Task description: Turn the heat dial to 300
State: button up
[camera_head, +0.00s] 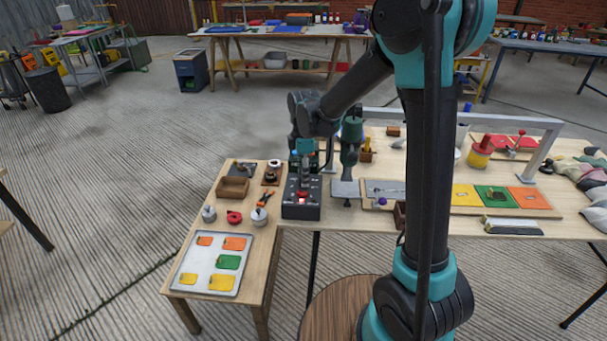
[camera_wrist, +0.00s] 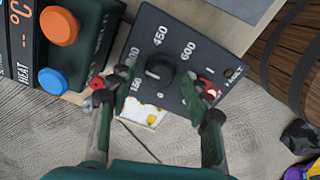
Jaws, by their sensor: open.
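The heat dial (camera_wrist: 160,73) is a round black knob in the middle of a dark control box. White marks around it include 450 and 600 above and 0 below; the mark at its left is partly behind a finger. I cannot tell for sure where the dial points. My gripper (camera_wrist: 158,82) is open, its fingers on either side of the dial with gaps to it.
Beside the box is a dark unit (camera_wrist: 85,60) with an orange button (camera_wrist: 60,26) and a blue button (camera_wrist: 53,81). A drill-like press (camera_head: 350,145) stands close to the right. Left are a wooden box (camera_head: 232,188) and a tray (camera_head: 190,262) with coloured pieces.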

jog(key=shift+r, duration=0.1)
notch_tip(320, 180, up, 12)
dwell(0.5)
jog(key=shift+s, duration=0.15)
